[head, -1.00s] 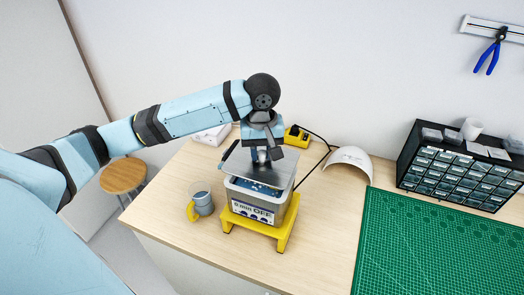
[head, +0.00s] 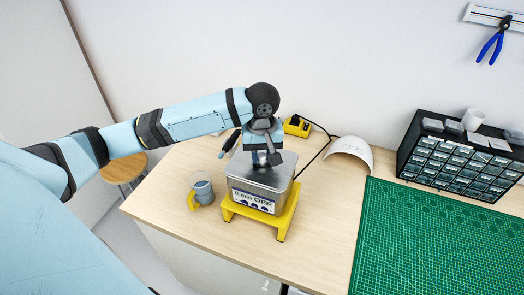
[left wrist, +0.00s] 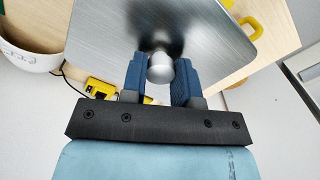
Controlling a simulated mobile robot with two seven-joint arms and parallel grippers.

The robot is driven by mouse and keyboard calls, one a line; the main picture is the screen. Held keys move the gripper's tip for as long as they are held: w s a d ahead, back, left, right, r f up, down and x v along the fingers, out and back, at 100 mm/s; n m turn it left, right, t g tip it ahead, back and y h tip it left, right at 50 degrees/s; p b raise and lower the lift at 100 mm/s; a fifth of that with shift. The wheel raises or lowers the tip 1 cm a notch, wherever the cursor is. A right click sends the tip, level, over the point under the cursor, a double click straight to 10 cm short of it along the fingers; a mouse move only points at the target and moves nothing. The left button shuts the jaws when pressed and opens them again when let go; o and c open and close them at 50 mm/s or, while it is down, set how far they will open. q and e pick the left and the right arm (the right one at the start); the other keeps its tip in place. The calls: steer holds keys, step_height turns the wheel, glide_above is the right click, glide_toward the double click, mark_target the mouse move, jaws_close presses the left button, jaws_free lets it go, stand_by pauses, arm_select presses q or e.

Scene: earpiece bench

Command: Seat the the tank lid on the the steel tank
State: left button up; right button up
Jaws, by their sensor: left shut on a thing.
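The tank lid (head: 284,160) is a flat grey metal plate with a round knob. It lies over the top of the steel tank (head: 234,185) and looks roughly level and lined up with it; whether it is fully down I cannot tell. The tank stands on a yellow stand (head: 281,222). My left gripper (head: 263,160) is above the lid, pointing down. In the left wrist view its blue fingers (left wrist: 160,78) are shut on the knob (left wrist: 160,68), and the lid plate (left wrist: 205,30) fills the upper middle. The tank is hidden under the lid there. My right gripper is not in view.
A yellow power block (head: 297,126) with a cable and a white curved shell (head: 350,152) are behind right. A green mat (head: 435,240) and a black drawer cabinet (head: 455,165) are at right.

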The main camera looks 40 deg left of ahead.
arm_select(q)
steer(key=o, duration=1.1)
steer(key=shift+r, duration=0.55)
steer(key=shift+r+b, duration=0.3)
steer(key=shift+r, duration=6.1)
